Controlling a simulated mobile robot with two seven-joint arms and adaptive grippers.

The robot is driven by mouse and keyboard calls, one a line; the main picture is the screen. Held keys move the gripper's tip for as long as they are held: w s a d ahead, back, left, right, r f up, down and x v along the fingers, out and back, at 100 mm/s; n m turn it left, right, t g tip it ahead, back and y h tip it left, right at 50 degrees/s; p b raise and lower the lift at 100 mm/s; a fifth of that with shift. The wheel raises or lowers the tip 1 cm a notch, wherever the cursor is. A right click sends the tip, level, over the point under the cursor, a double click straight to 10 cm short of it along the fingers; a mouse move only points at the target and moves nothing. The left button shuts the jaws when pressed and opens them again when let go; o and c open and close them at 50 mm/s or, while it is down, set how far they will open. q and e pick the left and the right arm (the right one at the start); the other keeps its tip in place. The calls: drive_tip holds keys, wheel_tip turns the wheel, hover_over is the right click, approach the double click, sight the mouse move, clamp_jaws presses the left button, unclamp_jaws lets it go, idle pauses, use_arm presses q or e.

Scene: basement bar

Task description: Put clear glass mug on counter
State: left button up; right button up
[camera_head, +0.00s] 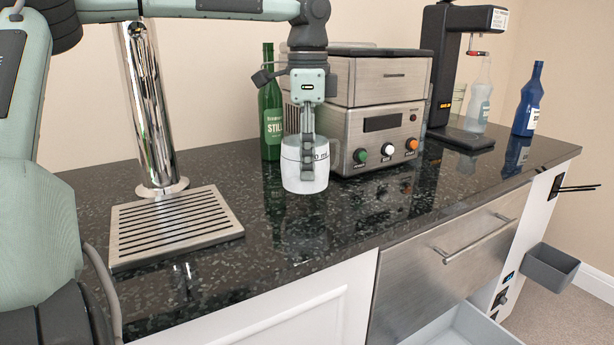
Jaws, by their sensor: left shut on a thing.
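The clear glass mug (292,176) looks whitish and translucent, with dark print near its rim. It is upright over the middle of the dark speckled counter (330,235), in front of the steel machine. My left gripper (307,160) points straight down from above and is shut on the mug's near side. The fingers cover part of the mug's wall. I cannot tell whether the mug's base touches the counter or hangs just above it. My right gripper is not in view.
A green bottle (271,112) and a steel machine (375,125) stand close behind the mug. A drip tray (176,226) and chrome tap column (150,110) are left. A black dispenser (450,75), clear bottle (479,98) and blue bottle (528,103) stand right. The front counter is clear.

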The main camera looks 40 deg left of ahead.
use_arm(q)
drive_tip(key=shift+f, duration=1.9)
drive_tip(key=o, duration=1.3)
drive_tip(key=shift+f, duration=0.15)
drive_tip(key=shift+o, duration=0.2)
wheel_tip(320, 180, up, 12)
